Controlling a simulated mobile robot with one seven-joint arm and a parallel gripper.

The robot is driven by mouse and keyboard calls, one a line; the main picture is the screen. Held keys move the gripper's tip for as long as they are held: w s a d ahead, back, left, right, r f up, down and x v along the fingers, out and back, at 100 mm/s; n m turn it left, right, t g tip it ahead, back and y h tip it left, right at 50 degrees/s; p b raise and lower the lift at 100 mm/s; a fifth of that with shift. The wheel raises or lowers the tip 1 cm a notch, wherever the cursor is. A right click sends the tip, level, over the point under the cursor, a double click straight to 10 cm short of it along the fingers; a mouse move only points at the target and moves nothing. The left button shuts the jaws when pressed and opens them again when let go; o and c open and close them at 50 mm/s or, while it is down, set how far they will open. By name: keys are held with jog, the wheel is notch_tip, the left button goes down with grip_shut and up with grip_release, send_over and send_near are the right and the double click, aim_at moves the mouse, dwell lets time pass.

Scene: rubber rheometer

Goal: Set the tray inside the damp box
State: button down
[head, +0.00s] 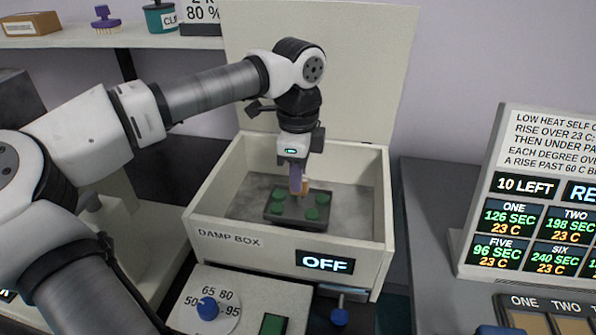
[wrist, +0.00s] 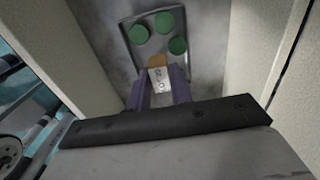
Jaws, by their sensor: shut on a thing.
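The damp box (head: 240,239) is a cream, open-topped box with its lid (head: 345,85) raised behind it. Its front display reads OFF. The dark tray (head: 296,222) is inside the box, over its grey floor, and bears several green discs (head: 312,214). In the wrist view the tray (wrist: 143,72) lies ahead of the fingers. My gripper (head: 298,188) reaches down into the box with its purple fingers shut on the tray's tan and pale handle (wrist: 157,70). I cannot tell whether the tray touches the floor.
A dial panel (head: 250,300) stands in front of the box. A display board (head: 540,200) stands on the grey counter at right. A shelf (head: 110,38) with small items runs behind at left. The box walls (wrist: 235,45) stand close around my gripper.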

jog(key=shift+f+b, duration=0.95)
jog(key=shift+f, duration=0.2)
jog(key=c, duration=1.2)
grip_release()
jog(key=shift+o, duration=0.2)
jog(key=shift+r, duration=0.1)
jog(key=shift+r+p, duration=1.65)
jog(key=shift+r, duration=1.25)
